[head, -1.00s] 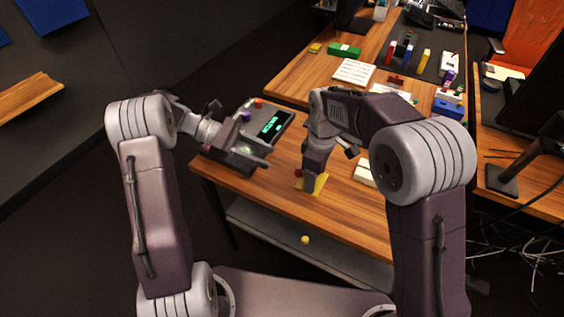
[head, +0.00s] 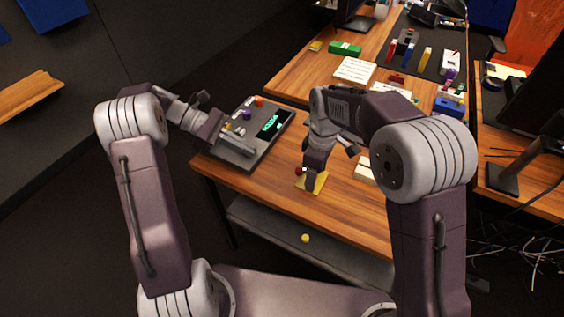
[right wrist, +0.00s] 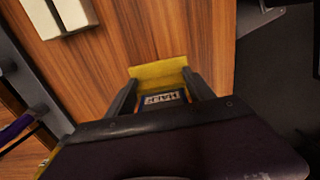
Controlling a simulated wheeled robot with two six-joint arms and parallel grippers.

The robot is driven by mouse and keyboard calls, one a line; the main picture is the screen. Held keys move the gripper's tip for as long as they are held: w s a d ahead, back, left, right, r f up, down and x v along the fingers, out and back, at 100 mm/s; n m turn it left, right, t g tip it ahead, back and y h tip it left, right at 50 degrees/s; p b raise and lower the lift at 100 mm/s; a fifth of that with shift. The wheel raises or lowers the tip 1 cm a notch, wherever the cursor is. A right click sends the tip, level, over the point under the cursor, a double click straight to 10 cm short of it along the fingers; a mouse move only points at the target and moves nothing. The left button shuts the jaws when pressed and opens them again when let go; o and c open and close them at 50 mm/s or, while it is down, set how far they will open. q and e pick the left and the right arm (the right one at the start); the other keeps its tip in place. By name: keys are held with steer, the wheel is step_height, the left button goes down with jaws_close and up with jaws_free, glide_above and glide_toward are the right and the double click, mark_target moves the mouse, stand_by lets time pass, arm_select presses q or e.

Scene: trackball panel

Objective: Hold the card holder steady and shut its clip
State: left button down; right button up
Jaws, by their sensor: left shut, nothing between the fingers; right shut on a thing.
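The yellow card holder (head: 316,183) stands near the front edge of the wooden table, partly hidden by my right gripper (head: 309,182). In the right wrist view the yellow holder (right wrist: 158,74) shows between the two dark fingers of the right gripper (right wrist: 163,95), with a small lettered card (right wrist: 163,97) in it. The right gripper is shut on the holder. I cannot make out the clip or its position.
A small red ball (head: 298,171) is beside the holder. A white block (head: 364,171) stands to the right. A yellow ball (head: 305,238) is below the table edge.

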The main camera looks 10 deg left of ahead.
arm_select(q)
steer(key=x, duration=0.7)
steer(key=shift+s+d+f, duration=0.1)
steer(key=shift+d, duration=0.2)
steer(key=shift+d+f, duration=0.1)
steer(key=shift+d, duration=1.95)
steer(key=shift+s+d, duration=0.9)
steer(key=shift+s, duration=0.3)
